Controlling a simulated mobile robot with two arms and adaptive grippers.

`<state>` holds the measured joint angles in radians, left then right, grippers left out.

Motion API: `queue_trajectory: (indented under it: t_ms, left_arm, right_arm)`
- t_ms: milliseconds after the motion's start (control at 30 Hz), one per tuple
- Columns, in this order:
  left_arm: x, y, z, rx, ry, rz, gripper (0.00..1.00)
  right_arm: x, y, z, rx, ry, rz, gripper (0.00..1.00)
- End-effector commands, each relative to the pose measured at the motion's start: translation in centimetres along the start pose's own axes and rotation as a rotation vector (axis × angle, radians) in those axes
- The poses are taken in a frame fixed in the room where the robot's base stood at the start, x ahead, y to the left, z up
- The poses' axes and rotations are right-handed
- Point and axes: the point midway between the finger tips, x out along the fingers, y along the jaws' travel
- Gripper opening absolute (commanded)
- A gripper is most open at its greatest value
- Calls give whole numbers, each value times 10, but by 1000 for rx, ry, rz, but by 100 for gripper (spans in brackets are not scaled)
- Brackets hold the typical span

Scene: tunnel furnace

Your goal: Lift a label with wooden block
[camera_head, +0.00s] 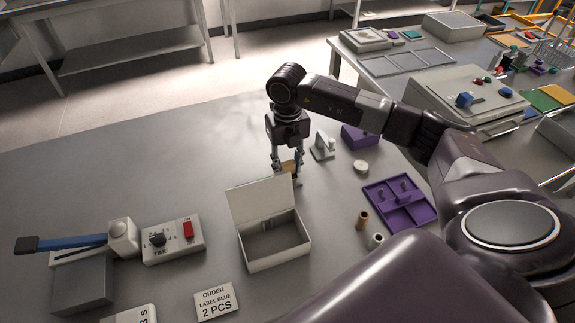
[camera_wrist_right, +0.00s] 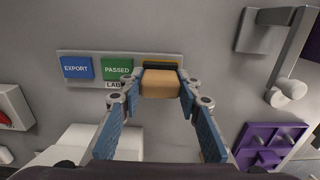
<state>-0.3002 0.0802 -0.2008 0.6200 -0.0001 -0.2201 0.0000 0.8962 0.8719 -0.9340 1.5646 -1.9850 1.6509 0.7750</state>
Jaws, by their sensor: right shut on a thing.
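My right gripper (camera_head: 287,167) reaches down behind the open white box and is shut on a light wooden block (camera_wrist_right: 160,84). In the right wrist view the block is between the two fingertips, over the right end of a grey label strip (camera_wrist_right: 88,56). The strip carries a blue EXPORT label (camera_wrist_right: 77,68) and a green PASSED label (camera_wrist_right: 117,68). A yellow and black piece (camera_wrist_right: 160,65) shows behind the block, mostly hidden. I cannot tell whether the block touches it. My left gripper is not in view.
The open white box (camera_head: 275,262) stands in front of the gripper. A switch box (camera_head: 173,241), blue-handled device (camera_head: 70,242) and order card (camera_head: 215,302) are at left. The far-left table is clear.

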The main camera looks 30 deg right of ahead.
Motion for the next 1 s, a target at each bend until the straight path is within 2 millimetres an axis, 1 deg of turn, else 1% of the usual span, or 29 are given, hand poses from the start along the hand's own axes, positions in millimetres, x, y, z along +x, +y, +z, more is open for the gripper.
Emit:
queue_trajectory:
  t_ms: [200, 800, 1000]
  left_arm:
    - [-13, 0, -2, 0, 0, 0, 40]
    - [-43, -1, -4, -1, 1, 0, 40]
    - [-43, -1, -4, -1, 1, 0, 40]
  right_arm:
    - [-20, 0, 1, 1, -3, 1, 12]
    - [-68, 0, 1, 1, -4, 2, 12]
    - [-69, 0, 1, 1, -3, 1, 12]
